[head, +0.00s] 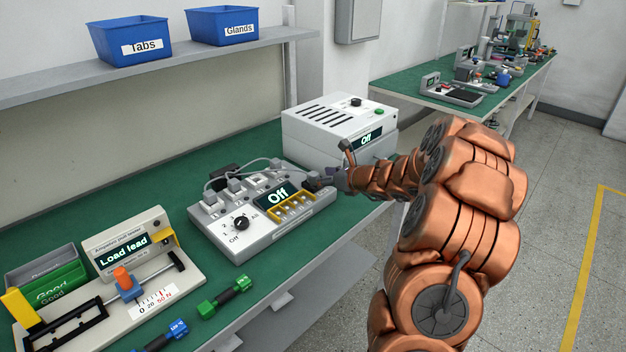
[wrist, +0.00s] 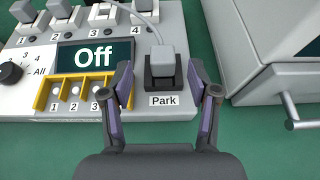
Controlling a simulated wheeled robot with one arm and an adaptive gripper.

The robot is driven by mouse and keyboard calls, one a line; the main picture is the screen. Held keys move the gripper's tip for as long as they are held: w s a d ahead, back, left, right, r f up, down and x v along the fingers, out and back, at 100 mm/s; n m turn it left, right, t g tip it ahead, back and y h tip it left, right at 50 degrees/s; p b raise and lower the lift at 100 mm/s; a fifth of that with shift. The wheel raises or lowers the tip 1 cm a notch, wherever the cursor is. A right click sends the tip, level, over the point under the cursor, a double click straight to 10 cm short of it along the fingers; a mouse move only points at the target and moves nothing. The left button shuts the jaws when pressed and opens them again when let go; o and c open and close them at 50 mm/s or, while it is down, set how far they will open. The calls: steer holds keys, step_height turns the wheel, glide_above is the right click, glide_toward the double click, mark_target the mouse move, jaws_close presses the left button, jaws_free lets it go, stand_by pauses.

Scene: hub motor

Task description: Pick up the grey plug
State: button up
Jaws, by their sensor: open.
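The grey plug (wrist: 161,62) sits upright in a dark socket above the "Park" label (wrist: 162,100) in the wrist view, with a grey cable rising from it. My gripper (wrist: 163,80) is open, with one finger on each side of the plug's socket. Whether the fingers touch anything cannot be told. In the head view, my gripper (head: 322,183) is at the right end of the white test box (head: 262,238) and hides the plug. The box's display (wrist: 94,55) reads "Off".
A white unit (head: 340,125) with an "Off" display stands behind the test box, close to my arm; its handle (wrist: 303,124) shows at right in the wrist view. A pull tester (head: 130,245), a green connector (head: 224,297) and a blue connector (head: 165,336) are at left on the green bench.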

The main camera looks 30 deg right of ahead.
mark_target(315, 174)
steer(key=shift+p+x, duration=0.4)
steer(key=shift+x, duration=2)
steer(key=shift+w+d+r, duration=0.1)
steer(key=shift+d+r, duration=0.05)
jaws_close()
